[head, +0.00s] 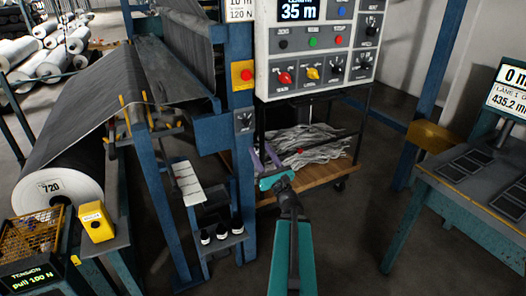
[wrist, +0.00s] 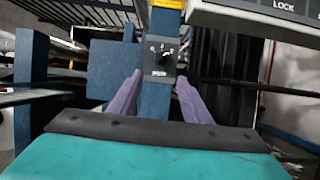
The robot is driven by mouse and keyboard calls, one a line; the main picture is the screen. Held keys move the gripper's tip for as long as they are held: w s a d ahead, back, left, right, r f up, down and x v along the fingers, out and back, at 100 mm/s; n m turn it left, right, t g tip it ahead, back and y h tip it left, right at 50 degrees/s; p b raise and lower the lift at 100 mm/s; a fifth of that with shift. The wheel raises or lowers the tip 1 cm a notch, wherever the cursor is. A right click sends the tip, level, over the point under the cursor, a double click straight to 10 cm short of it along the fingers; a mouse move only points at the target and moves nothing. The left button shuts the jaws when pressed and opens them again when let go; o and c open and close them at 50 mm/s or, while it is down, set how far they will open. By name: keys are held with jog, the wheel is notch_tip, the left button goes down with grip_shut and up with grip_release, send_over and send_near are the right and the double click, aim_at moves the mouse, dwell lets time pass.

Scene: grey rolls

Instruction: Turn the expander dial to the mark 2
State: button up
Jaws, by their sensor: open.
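A small dark dial plate with a black knob (wrist: 161,58) is on a blue post, straight ahead in the wrist view. It also shows on the post in the head view, left of and below the control cabinet, as a dial (head: 244,121). Its label and marks are too small to read, so I cannot confirm it is the expander dial or tell its setting. My gripper (wrist: 160,77) is open, its two purple fingers either side of the dial in the picture, apart from it and empty. In the head view my gripper (head: 262,156) is below and right of the dial.
A grey control cabinet (head: 290,60) with several knobs and buttons stands above my gripper. A wooden cart (head: 310,180) with grey scraps is behind it. A yellow box with a red button (head: 243,75) is above the dial. A small shelf with bottles (head: 220,238) stands left.

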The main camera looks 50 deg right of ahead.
jog(key=shift+s+a+p, duration=0.25)
jog(key=shift+s+p, duration=0.25)
jog(key=shift+p, duration=1.8)
jog(key=shift+s+a+f+p, duration=0.1)
jog(key=shift+s+p, duration=0.1)
jog(key=shift+p, duration=0.3)
jog(key=shift+a, duration=0.1)
